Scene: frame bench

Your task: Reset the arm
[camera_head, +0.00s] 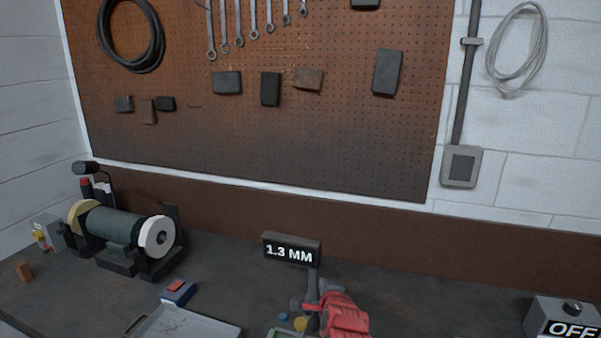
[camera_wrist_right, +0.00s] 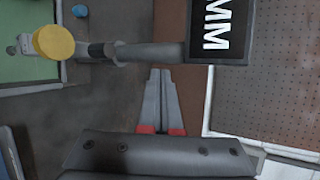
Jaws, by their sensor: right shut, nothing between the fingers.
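My right gripper (camera_head: 326,286) is at the bottom centre of the head view, red and grey, close beside the post of a black display reading "1.3 MM" (camera_head: 291,250). In the right wrist view its two grey fingers (camera_wrist_right: 160,73) are together with nothing between them. The display (camera_wrist_right: 219,30) and its grey arm lie just past the fingertips there; I cannot tell whether they touch. My left gripper is in neither view.
A bench grinder (camera_head: 120,233) stands at the left. A grey tray (camera_head: 190,325) and a small box with a red top (camera_head: 178,292) lie left of the display. A box marked "OFF" (camera_head: 564,318) is at the right. The bench between display and box is clear.

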